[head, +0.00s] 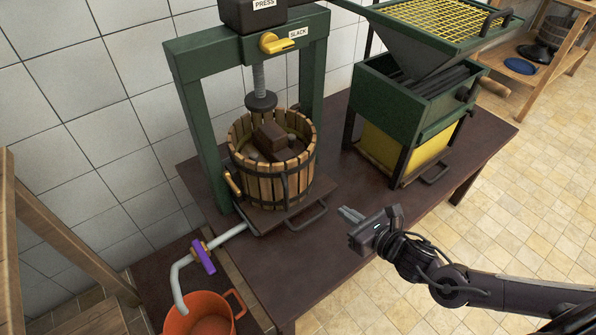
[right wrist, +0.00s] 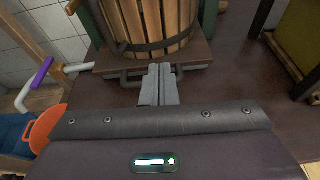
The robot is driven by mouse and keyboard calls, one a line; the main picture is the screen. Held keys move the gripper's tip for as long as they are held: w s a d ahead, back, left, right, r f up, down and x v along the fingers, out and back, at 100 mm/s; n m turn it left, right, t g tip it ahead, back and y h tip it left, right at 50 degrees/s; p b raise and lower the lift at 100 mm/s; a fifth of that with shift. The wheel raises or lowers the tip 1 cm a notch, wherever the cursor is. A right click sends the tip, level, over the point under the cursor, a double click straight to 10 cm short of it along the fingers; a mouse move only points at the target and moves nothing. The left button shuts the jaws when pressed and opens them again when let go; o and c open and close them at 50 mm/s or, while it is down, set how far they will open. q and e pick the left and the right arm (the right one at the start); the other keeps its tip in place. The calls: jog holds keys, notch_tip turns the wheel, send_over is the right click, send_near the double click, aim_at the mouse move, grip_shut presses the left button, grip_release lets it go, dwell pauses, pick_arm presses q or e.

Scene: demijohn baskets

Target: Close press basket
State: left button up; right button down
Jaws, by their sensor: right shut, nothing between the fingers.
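The press basket (head: 272,178) is a round tub of wooden slats with dark metal bands. It stands on a tray (head: 262,217) with a dark front handle (head: 308,217), under the screw of the green press frame (head: 190,110). A wooden handle (head: 233,184) shows on the basket's left side. Brown blocks (head: 270,137) lie inside it. My right gripper (head: 350,214) is shut and empty, just right of the tray handle in the head view. In the right wrist view its fingers (right wrist: 159,85) point at the tray's front edge below the basket (right wrist: 150,25). My left gripper is not in view.
A green crusher (head: 410,100) with a yellow grid and yellow bin stands on the table's right. A pipe with a purple valve handle (head: 204,257) leads to an orange bucket (head: 205,315) at lower left. The table front (head: 300,270) is clear.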

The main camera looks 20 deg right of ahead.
send_near(306, 182)
jog(key=x, duration=0.5)
jog(key=shift+w+a+f, duration=0.1)
jog(key=shift+w+f, duration=0.05)
jog(key=shift+w, duration=0.1)
jog(key=shift+w+a, duration=0.2)
jog(key=shift+w, duration=0.2)
